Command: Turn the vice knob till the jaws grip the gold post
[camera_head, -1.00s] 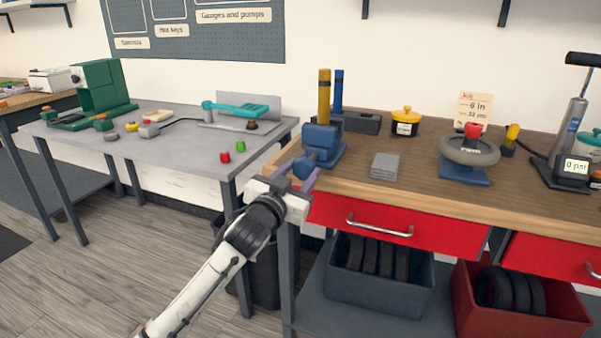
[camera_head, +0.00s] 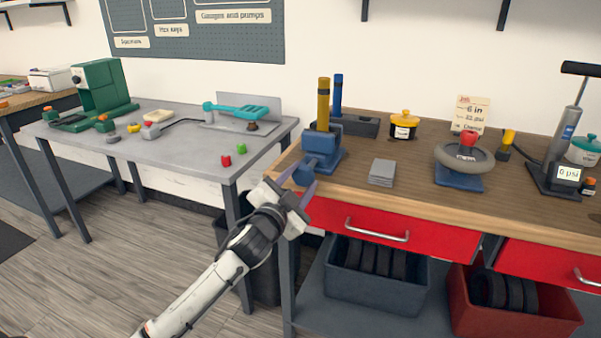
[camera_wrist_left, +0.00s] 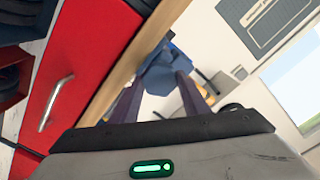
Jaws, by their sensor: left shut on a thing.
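The blue vice (camera_head: 327,150) stands at the left front corner of the wooden bench. The gold post (camera_head: 323,100) rises upright from the top of the vice. I cannot tell how tightly the jaws sit against it. The blue knob (camera_head: 304,172) faces the bench's front-left edge. My left gripper (camera_head: 299,184) is shut on the knob, its two purplish fingers on either side of it. In the left wrist view the blue knob (camera_wrist_left: 158,77) shows between the fingers, with the vice body behind it. My right gripper is not in view.
A blue post (camera_head: 338,93) stands behind the gold one by a dark tray (camera_head: 362,126). A grey block (camera_head: 382,172) lies right of the vice. A red drawer (camera_head: 440,232) is below the bench top. The grey table (camera_head: 190,160) stands at left.

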